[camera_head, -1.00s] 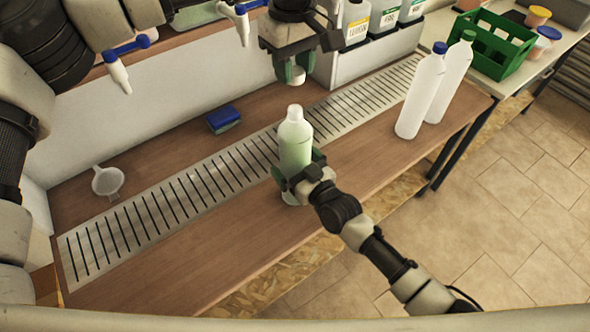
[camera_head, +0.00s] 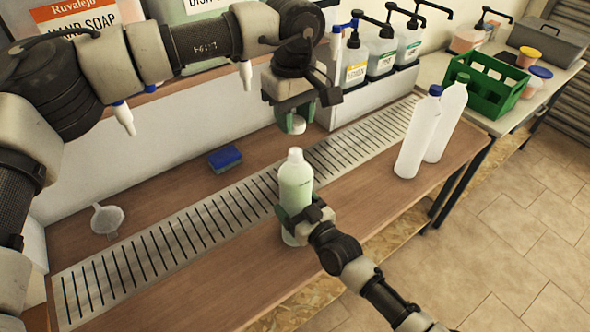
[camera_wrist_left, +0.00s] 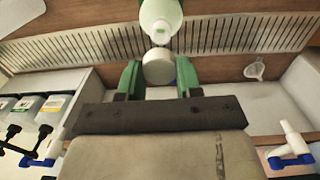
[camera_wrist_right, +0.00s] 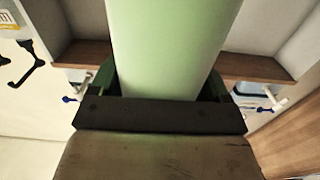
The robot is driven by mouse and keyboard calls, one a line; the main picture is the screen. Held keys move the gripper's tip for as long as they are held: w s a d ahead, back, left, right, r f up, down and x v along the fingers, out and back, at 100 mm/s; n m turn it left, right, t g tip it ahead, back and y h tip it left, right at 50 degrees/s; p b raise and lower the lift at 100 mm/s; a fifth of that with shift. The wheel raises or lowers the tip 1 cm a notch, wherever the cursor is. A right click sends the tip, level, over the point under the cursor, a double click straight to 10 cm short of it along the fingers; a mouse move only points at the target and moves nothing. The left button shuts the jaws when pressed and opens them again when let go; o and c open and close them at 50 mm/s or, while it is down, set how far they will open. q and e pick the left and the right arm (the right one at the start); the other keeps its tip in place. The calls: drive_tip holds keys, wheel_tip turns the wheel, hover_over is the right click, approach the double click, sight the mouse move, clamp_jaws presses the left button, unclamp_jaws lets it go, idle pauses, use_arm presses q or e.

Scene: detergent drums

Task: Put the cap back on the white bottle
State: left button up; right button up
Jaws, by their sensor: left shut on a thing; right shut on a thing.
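The white bottle (camera_head: 296,186), translucent with a pale green tint, stands upright and uncapped at the front edge of the slotted drain strip. My right gripper (camera_head: 297,213) is shut around its lower body; its green body also fills the right wrist view (camera_wrist_right: 168,45). My left gripper (camera_head: 291,124) points down above the bottle's neck and is shut on the white cap (camera_wrist_left: 158,67). In the left wrist view the cap sits between the green fingers, close to the bottle's mouth (camera_wrist_left: 160,33). The cap is apart from the neck in the head view.
Two white bottles, one blue-capped (camera_head: 418,135) and one green-capped (camera_head: 449,115), stand to the right. A blue sponge (camera_head: 224,159) and a white funnel (camera_head: 107,219) lie toward the back and left. A green crate (camera_head: 493,82) is on the far table. Pump bottles (camera_head: 382,50) line the back.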

use_arm(q)
drive_tip(key=shift+f, duration=1.95)
drive_tip(key=shift+f, duration=0.1)
drive_tip(key=shift+f, duration=0.8)
drive_tip(key=shift+f, duration=0.55)
